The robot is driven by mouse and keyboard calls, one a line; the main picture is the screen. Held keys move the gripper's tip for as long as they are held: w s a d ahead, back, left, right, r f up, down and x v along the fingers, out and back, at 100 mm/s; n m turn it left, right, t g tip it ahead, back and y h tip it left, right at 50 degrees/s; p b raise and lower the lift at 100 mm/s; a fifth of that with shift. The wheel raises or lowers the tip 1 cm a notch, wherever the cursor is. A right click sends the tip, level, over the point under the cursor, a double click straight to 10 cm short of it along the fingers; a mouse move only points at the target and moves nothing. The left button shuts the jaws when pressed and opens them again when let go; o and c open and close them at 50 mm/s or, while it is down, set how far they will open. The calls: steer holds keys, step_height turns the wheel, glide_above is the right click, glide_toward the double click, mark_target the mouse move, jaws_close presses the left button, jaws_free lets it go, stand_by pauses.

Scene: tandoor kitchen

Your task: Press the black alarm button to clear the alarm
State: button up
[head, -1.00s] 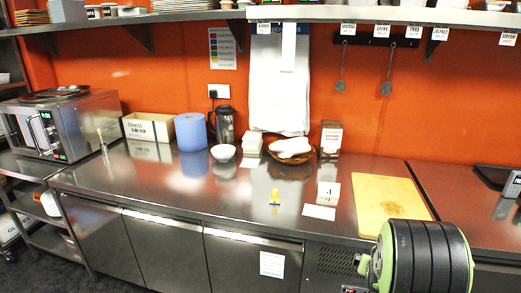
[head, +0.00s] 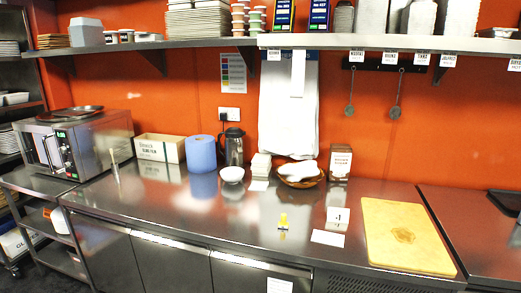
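I cannot make out a black alarm button in the head view. My gripper is not in view.
A steel counter (head: 215,225) runs along the orange wall.

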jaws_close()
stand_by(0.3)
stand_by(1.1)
